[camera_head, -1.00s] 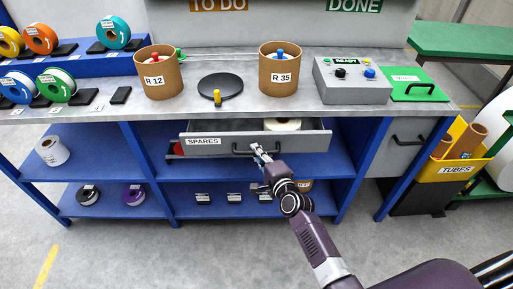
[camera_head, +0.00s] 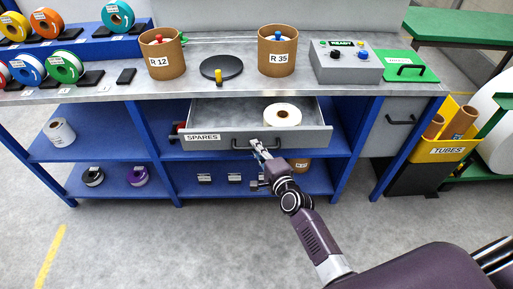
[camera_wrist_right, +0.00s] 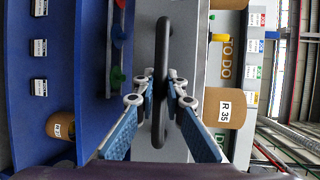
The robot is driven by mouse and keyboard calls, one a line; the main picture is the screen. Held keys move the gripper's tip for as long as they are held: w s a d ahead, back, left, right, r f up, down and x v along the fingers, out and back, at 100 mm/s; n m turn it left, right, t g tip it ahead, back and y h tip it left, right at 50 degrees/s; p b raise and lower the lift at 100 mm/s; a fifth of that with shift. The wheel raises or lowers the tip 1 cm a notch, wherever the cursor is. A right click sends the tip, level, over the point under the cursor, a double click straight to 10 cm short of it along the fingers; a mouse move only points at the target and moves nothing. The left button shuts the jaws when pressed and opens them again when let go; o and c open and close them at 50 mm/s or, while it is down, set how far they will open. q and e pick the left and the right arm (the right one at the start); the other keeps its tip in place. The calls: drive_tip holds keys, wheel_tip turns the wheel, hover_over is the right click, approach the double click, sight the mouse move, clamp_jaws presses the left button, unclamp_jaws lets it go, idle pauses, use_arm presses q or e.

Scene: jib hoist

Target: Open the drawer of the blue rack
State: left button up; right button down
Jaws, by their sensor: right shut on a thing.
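The blue rack (camera_head: 363,150) stands under the grey worktop. Its grey drawer (camera_head: 300,139), labelled SPARES, is partly pulled out, and its inside shows from above. A white roll (camera_head: 283,115) lies in it at the right. My right gripper (camera_head: 258,147) is at the drawer's dark handle (camera_head: 238,147). In the right wrist view the handle (camera_wrist_right: 162,60) passes between the two blue fingers of the right gripper (camera_wrist_right: 161,95), which are shut on it. My left gripper is not in view.
On the worktop stand two brown tubs, R 12 (camera_head: 163,59) and R 35 (camera_head: 277,50), a black disc (camera_head: 221,68) and a control box (camera_head: 345,63). A yellow TUBES bin (camera_head: 452,148) is at the right. The floor before the rack is clear.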

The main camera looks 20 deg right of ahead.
drive_tip(key=c, duration=2)
unclamp_jaws()
drive_tip(key=shift+o, duration=0.2)
drive_tip(key=v, duration=1.2)
drive_tip(key=s+a+f+n+g, duration=0.1)
drive_tip(key=s+f+n+g, duration=0.3)
drive_tip(key=f, duration=0.6)
drive_tip(key=s+f+n+g, duration=0.15)
drive_tip(key=s+f, duration=0.35)
drive_tip(key=f, duration=0.5)
drive_tip(key=s+a+f+n+g, duration=0.15)
drive_tip(key=s+f+n, duration=0.3)
drive_tip(key=f, duration=0.55)
drive_tip(key=s+d+f+n+g, duration=0.1)
drive_tip(key=s+f, duration=0.4)
drive_tip(key=s, duration=0.5)
drive_tip(key=s+d+f+n+g+h, duration=0.1)
drive_tip(key=s+f+n+g, duration=0.3)
drive_tip(key=s, duration=0.6)
drive_tip(key=s+d+f+n+g+h, duration=0.1)
drive_tip(key=s+d+f+n+g, duration=0.1)
drive_tip(key=s+f+n, duration=0.3)
drive_tip(key=s+d+f, duration=0.1)
drive_tip(key=s+f, duration=0.2)
drive_tip(key=s, duration=0.2)
drive_tip(key=shift+s+d+f+g, duration=0.25)
drive_tip(key=shift+g, duration=0.15)
